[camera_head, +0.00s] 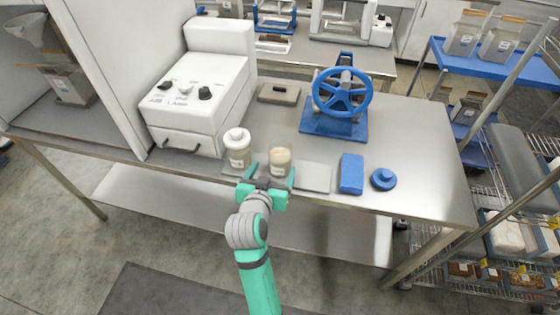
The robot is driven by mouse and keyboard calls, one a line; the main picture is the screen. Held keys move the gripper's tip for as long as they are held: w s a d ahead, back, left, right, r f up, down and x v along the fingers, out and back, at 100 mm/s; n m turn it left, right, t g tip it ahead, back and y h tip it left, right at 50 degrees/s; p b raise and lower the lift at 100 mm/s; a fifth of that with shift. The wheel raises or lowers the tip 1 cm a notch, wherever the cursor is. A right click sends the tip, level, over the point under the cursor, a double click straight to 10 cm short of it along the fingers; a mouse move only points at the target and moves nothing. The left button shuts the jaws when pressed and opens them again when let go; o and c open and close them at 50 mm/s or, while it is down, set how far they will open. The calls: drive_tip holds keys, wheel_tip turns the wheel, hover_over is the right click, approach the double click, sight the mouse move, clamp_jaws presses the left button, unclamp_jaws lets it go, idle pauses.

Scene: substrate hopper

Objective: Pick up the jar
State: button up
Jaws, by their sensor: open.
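A jar with a white lid (238,148) stands near the front edge of the steel bench, left of my gripper's tips. A second, lidless-looking jar with pale contents (280,160) stands just to its right. My gripper (266,176) is open at the bench's front edge, close in front of the jars, with its right finger near the base of the second jar. I cannot tell whether the finger touches that jar. My gripper and arm hide part of the bench edge.
The steel bench (415,150) also holds a white control box (195,100), a grey block (279,94), a blue handwheel device (342,95), a flat grey plate (314,177), a blue block (351,173) and a blue round knob (383,179). A blue cart (480,68) stands right.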

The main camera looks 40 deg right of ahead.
sight(283, 153)
drive_tip(key=shift+w+d+r, duration=0.15)
drive_tip(key=shift+d, duration=0.15)
drive_tip(key=x, duration=0.5)
drive_tip(key=shift+w+d, duration=0.15)
drive_tip(key=shift+d, duration=0.45)
drive_tip(key=shift+x, duration=2.15)
drive_tip(key=c, duration=1.4)
